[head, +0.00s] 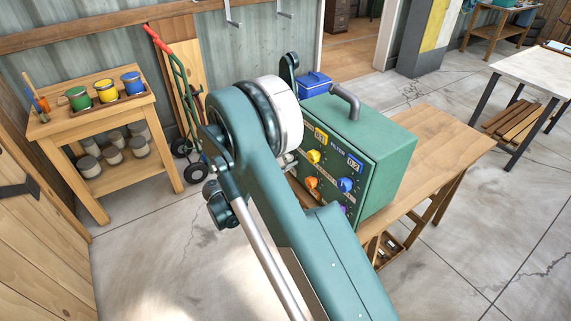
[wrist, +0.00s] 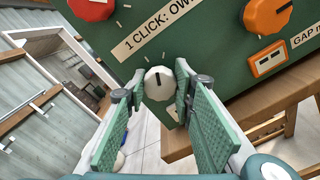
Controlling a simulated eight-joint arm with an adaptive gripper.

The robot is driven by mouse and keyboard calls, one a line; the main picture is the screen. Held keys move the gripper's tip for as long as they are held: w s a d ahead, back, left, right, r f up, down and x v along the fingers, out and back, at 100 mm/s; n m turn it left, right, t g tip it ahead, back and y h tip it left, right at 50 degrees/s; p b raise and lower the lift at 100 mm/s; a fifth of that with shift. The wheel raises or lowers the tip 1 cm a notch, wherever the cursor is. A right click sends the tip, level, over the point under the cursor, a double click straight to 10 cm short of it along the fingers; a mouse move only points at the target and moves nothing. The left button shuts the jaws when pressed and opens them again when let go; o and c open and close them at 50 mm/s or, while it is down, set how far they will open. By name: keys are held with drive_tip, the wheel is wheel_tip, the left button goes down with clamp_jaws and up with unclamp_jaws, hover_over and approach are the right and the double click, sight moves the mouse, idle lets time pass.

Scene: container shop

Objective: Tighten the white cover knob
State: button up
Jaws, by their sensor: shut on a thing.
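The white cover knob (wrist: 158,84), round with a dark pointer line, is on the front of the green machine box near its lower edge in the wrist view. My gripper (wrist: 160,82) has one finger on each side of the knob and is shut on it. A label reading "1 CLICK: OW..." sits just above the knob, partly cut off. In the head view the green machine box (head: 395,160) stands on the bench. There my arm hides the gripper and the white knob.
A red knob (wrist: 92,8) and an orange knob (wrist: 268,16) are close to my fingers on the same panel. The wooden bench (head: 450,140) extends right of the box. A blue box (head: 313,86) is behind it. A paint shelf (head: 110,115) stands left.

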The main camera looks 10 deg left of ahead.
drive_tip(key=m+b, duration=0.3)
drive_tip(key=m, duration=0.3)
drive_tip(key=shift+f+m, duration=0.15)
drive_tip(key=shift+m, duration=0.15)
drive_tip(key=shift+c, duration=0.2)
drive_tip(key=m+b, duration=0.1)
drive_tip(key=m, duration=0.5)
drive_tip(key=shift+b, duration=0.4)
drive_tip(key=o, duration=0.9)
drive_tip(key=v, duration=1.2)
drive_tip(key=shift+r, duration=0.2)
